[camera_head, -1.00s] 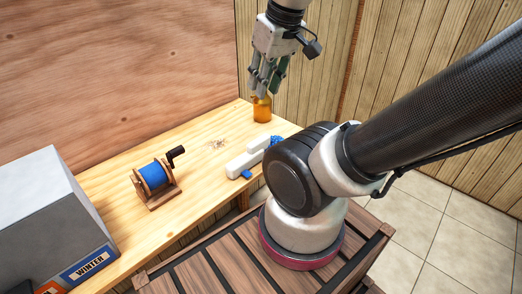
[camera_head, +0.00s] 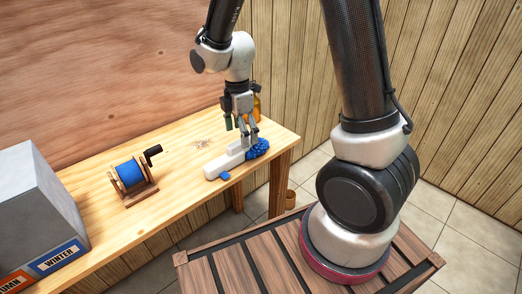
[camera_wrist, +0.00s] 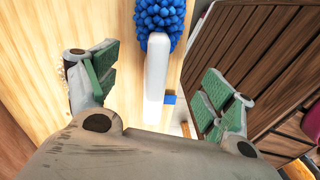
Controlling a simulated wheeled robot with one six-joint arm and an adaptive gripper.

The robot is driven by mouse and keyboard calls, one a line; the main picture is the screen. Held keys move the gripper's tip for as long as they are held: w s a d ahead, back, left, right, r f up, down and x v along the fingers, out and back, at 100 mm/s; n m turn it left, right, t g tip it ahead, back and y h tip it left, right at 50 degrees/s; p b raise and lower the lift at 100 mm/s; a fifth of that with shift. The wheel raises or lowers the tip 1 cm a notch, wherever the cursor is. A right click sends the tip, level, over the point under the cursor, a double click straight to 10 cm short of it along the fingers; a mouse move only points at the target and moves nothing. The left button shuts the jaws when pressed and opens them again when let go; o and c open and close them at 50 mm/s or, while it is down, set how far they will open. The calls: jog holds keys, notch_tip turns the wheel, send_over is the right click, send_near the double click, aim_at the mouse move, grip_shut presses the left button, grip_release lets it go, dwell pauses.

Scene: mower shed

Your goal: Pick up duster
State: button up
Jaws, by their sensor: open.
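The duster has a blue bobbly head (camera_head: 258,149) and a white handle (camera_head: 230,157). It lies on the wooden bench (camera_head: 110,235) near its front right part. My gripper (camera_head: 241,127) points down just above the duster, close to its head end. In the wrist view my gripper (camera_wrist: 160,88) is open and empty, with its green-padded fingers spread to both sides. There the white handle (camera_wrist: 155,75) runs between the fingers, and the blue head (camera_wrist: 160,15) is at the top edge.
An orange bottle (camera_head: 257,106) stands behind my gripper, partly hidden. A small blue piece (camera_head: 224,176) is beside the handle. Crumbs (camera_head: 201,142) lie behind it. A blue reel (camera_head: 130,174) and a grey box (camera_head: 35,200) stand to the left. The bench's front edge is close.

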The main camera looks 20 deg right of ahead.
aim_at(241, 152)
jog(key=shift+w+a+f+n, duration=0.1)
jog(key=shift+w+n, duration=0.25)
jog(key=shift+n, duration=0.65)
jog(key=shift+f, duration=0.35)
jog(key=f, duration=0.7)
jog(key=shift+s, duration=0.25)
jog(key=c, duration=1.1)
